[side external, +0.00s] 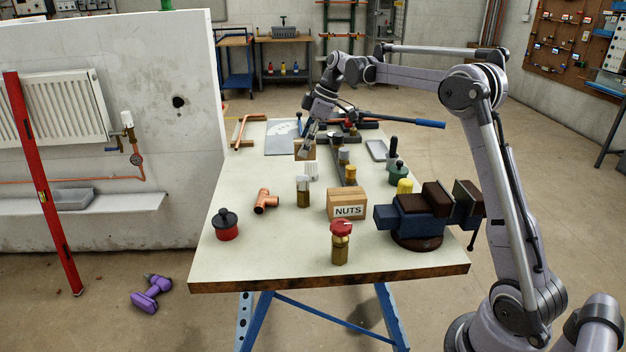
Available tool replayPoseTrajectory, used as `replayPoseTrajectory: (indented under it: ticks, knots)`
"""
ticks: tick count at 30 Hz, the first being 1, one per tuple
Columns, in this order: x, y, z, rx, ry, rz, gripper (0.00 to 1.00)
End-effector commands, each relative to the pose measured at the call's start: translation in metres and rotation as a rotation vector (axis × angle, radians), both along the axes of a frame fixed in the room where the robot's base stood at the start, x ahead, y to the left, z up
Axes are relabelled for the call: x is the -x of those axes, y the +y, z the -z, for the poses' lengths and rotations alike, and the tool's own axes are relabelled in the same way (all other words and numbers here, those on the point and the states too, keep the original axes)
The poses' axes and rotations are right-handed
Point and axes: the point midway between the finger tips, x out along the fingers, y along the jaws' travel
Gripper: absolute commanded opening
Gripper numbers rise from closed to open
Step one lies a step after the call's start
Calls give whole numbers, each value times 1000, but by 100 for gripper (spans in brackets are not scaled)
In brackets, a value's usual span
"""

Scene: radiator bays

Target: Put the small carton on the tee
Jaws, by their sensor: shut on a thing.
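My gripper (308,144) is at the far-middle part of the workbench, pointing down. It is shut on a small brown carton (304,153), which is partly covered by the fingers. I cannot tell whether the carton touches the bench top. The copper tee (266,201) lies on the bench nearer the camera and to the left of the gripper. Nothing rests on the tee.
A carton marked NUTS (346,205), a brass valve with a red knob (340,243), a white-capped valve (303,191), a red pot with a black lid (227,226) and a blue vise (420,215) stand around. The bench's front left is mostly clear.

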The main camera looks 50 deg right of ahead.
Motion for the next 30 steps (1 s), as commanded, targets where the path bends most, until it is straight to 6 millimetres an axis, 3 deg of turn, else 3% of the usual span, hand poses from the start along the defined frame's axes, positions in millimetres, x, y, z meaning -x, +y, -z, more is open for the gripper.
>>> replayPoseTrajectory:
  ticks: [4, 18, 25, 30]
  knots:
    - [-11, 10, 9, 0, 0, -1, 8]
    - [-65, 78, 61, 0, 0, -1, 8]
    - [-74, 89, 72, -1, 1, 2, 8]
    - [-74, 89, 94, -1, 1, 2, 8]
